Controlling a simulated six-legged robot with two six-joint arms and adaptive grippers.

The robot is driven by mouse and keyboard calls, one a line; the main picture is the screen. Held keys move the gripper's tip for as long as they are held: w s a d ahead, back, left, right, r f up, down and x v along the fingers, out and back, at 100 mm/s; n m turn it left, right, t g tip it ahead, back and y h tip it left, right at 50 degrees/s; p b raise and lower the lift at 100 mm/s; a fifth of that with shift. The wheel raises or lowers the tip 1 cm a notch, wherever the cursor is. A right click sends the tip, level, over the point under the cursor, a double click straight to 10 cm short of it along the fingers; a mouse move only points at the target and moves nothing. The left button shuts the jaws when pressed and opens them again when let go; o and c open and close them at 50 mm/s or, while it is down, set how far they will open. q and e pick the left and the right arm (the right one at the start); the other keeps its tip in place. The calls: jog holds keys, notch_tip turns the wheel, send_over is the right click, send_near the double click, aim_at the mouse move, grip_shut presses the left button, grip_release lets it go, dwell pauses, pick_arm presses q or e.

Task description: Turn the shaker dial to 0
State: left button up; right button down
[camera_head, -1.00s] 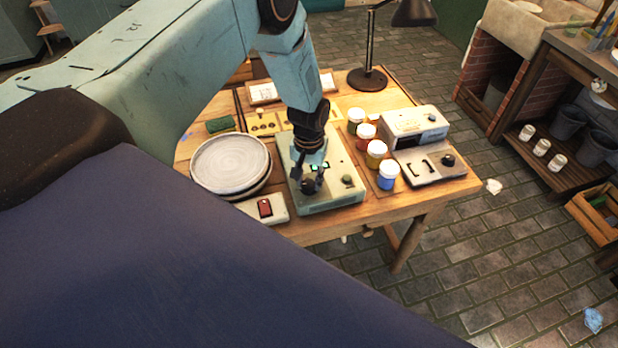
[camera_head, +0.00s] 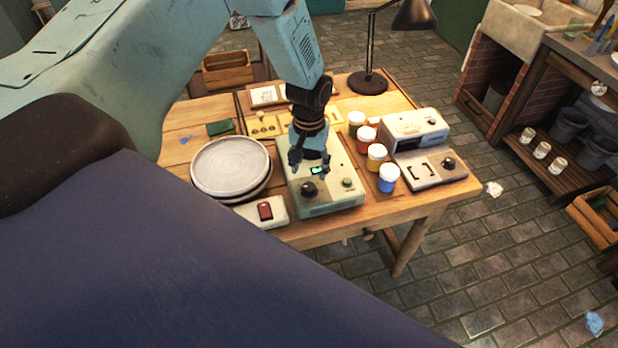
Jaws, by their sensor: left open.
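A pale green box-shaped device (camera_head: 330,200), which looks like the shaker, stands near the front edge of the wooden table. Its top carries a round dark dial (camera_head: 308,189), a small lit green display (camera_head: 317,170) and a dark green button (camera_head: 347,182). The dial's setting is too small to read. My left gripper (camera_head: 310,164) is open and points down over the device, just behind the dial and apart from it. It hides part of the device's rear. My right gripper is not in view.
A stack of grey plates (camera_head: 231,167) stands left of the device, with a red-switch box (camera_head: 264,211) in front. Several paint jars (camera_head: 388,177) and a grey machine with a black knob (camera_head: 430,165) stand to the right. A lamp (camera_head: 368,80) stands behind.

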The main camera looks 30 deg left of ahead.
aim_at(309, 186)
pick_arm(q)
notch_tip(309, 186, up, 6)
jog(key=shift+f, duration=0.15)
dwell(0.6)
jog(key=s+d+f+m+t+b, duration=0.1)
jog(key=s+d+f+t+b, duration=0.15)
jog(key=s+f, duration=0.35)
jog(key=s+d+f+m+t+b, duration=0.1)
jog(key=s+d+f+b, duration=0.25)
jog(key=f, duration=0.45)
jog(key=s+d+f+g+b, duration=0.1)
jog(key=s+f+b, duration=0.4)
jog(key=s, duration=0.6)
jog(key=s+d+f+m+g+b, duration=0.1)
jog(key=s+f+g+b, duration=0.1)
jog(key=s+f+b, duration=0.3)
jog(key=s+f, duration=0.4)
jog(key=s, duration=0.2)
jog(key=shift+s+d, duration=0.15)
jog(key=shift+s, duration=0.15)
jog(key=shift+r+g, duration=0.1)
jog(key=shift+g, duration=0.15)
jog(key=shift+c, duration=0.3)
